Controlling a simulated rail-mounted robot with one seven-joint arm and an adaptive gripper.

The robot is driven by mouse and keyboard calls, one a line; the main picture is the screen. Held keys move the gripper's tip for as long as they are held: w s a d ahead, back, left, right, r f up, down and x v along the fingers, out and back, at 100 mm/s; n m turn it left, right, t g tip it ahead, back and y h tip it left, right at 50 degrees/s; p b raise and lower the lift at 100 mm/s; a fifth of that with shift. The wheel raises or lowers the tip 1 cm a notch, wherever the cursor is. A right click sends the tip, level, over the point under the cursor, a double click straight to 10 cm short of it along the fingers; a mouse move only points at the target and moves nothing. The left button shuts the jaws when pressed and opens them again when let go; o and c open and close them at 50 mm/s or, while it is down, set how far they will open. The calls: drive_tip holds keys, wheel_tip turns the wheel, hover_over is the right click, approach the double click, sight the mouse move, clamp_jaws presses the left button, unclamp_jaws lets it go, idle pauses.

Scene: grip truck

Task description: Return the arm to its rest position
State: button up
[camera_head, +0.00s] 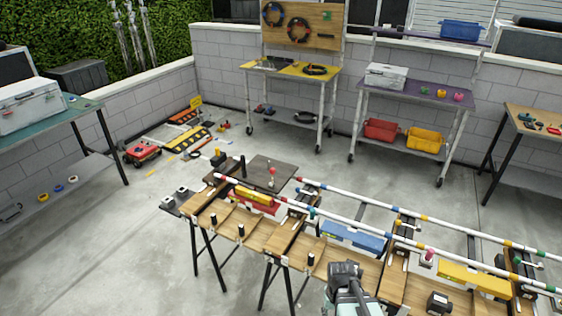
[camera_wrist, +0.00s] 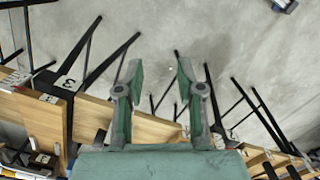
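My gripper (camera_wrist: 160,72) shows in the wrist view with its two green-and-grey fingers spread apart. The gap between them is empty, with grey floor and dark trestle legs seen beyond. In the head view part of my arm (camera_head: 346,285) is at the bottom, right of centre, over the front edge of the wooden workbench (camera_head: 262,232). The fingers cannot be made out there. The bench also shows below and beside the fingers in the wrist view (camera_wrist: 95,118).
On the bench lie long striped poles (camera_head: 340,215), a blue box (camera_head: 353,237), a yellow box (camera_head: 474,278) and a red-yellow box (camera_head: 257,197). Carts (camera_head: 292,70) (camera_head: 415,92) stand along the back wall. A table (camera_head: 82,104) is at left. Floor in front of the bench is clear.

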drive_tip(key=s+f+g+b, duration=0.6)
drive_tip(key=s+f, duration=1.6)
drive_tip(key=s, duration=0.4)
drive_tip(key=shift+b, duration=0.35)
